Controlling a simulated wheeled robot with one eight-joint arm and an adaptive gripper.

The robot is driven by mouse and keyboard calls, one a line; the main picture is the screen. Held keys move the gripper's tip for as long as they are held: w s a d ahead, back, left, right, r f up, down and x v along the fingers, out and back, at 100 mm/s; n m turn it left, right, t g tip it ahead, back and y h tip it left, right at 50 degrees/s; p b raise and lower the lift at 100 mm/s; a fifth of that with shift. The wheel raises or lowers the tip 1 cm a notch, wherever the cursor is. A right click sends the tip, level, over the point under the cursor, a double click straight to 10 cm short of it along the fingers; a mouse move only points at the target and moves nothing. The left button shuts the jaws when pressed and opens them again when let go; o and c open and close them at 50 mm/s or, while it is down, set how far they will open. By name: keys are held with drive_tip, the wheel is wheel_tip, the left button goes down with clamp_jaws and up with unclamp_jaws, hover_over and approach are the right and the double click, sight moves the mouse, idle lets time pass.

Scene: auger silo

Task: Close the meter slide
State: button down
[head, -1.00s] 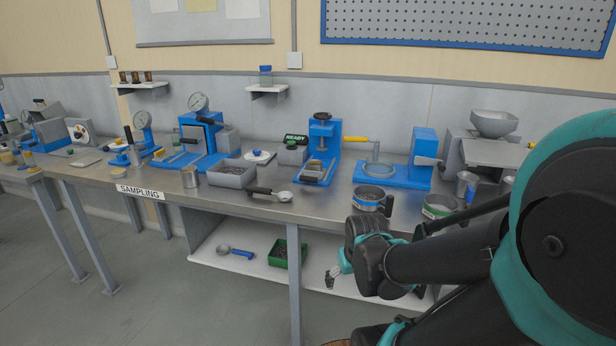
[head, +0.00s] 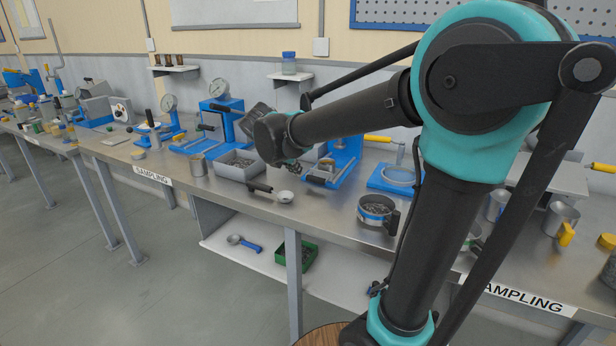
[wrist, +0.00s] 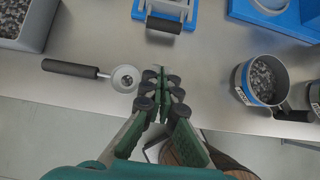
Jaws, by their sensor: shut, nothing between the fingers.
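My gripper (wrist: 161,78) is shut and empty, its green fingers pointing toward the bench in the wrist view. In the head view it (head: 298,167) is partly hidden beside the blue stand. A blue stand (head: 347,160) has a low front part with a dark bar. In the wrist view the low blue part with the dark bar (wrist: 164,24) lies beyond the fingertips, apart from them. I cannot tell for sure which part is the meter slide or how far it is open; my arm hides much of the stand in the head view.
A black-handled scoop (wrist: 75,68) lies left of my fingers. A handled cup of dark grains (wrist: 262,80) stands to the right. A grey bin of grains (head: 238,164) is left of the stand. A blue base with a ring (head: 398,176) is to its right.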

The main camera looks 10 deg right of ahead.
sight(327, 163)
drive_tip(key=x, duration=1)
drive_tip(key=shift+w+d+f, duration=0.1)
drive_tip(key=shift+w, duration=0.05)
drive_tip(key=shift+w+d+f, duration=0.15)
drive_tip(key=shift+w+d, duration=0.5)
drive_tip(key=shift+w, duration=0.3)
drive_tip(key=shift+w+d+f, duration=0.1)
drive_tip(key=shift+w+d, duration=0.25)
drive_tip(key=shift+w, duration=0.15)
drive_tip(key=w+d, duration=0.2)
drive_tip(key=w, duration=0.1)
drive_tip(key=w+d, duration=0.3)
drive_tip(key=w, duration=0.1)
drive_tip(key=w+d, duration=0.3)
drive_tip(key=w, duration=0.1)
drive_tip(key=shift+a, duration=0.1)
